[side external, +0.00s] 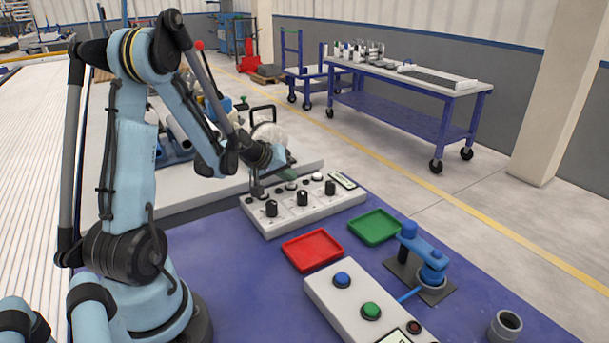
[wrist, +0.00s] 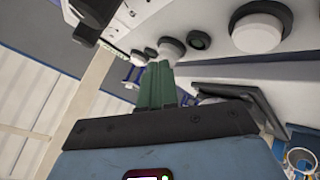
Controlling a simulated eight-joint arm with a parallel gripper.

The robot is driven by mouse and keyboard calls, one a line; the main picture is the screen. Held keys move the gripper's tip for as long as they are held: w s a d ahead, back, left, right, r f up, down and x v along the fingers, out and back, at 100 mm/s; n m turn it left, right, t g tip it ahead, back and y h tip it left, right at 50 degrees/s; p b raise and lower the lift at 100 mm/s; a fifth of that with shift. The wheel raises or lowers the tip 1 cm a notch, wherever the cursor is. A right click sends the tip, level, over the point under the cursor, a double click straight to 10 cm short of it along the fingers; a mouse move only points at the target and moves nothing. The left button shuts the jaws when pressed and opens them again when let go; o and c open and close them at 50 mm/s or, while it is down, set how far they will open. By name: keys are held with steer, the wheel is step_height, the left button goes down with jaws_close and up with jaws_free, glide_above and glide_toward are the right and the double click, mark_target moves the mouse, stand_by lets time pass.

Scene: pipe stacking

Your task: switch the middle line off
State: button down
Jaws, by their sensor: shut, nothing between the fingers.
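The white control panel (side external: 290,224) stands on the blue table and carries a row of three black knobs. The middle knob (side external: 302,198) sits between the left knob (side external: 271,208) and the right knob (side external: 330,187). Behind them is a row of small round lamps or buttons, partly hidden by my gripper (side external: 290,175). My gripper is above the panel's back edge, behind the middle knob. In the wrist view its green fingers (wrist: 160,72) are together and empty, close to a white round button (wrist: 172,47); contact cannot be told. Which way the middle knob points is too small to tell.
A red tray (side external: 312,250) and a green tray (side external: 374,227) lie in front of the panel. A second white box with a blue button (side external: 342,280) and a green button (side external: 371,311) stands nearer. A blue valve-like device (side external: 422,255) and a grey pipe piece (side external: 505,326) are at right.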

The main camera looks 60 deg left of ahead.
mark_target(288, 184)
steer(key=shift+r, duration=3.05)
steer(key=s+d+r+m, duration=0.1)
steer(key=s+d+m, duration=0.2)
steer(key=d, duration=0.5)
steer(key=s+d+r+m+g+h, duration=0.1)
steer(key=s+d+m, duration=0.2)
steer(key=d, duration=0.6)
steer(key=s+d+r+m+g, duration=0.1)
steer(key=s+d+m, duration=0.2)
steer(key=d, duration=0.6)
steer(key=shift+s+m+h, duration=0.2)
steer(key=shift+m+h, duration=0.2)
steer(key=shift+m, duration=0.8)
steer(key=c, duration=1.8)
jaws_free()
steer(key=shift+r, duration=0.1)
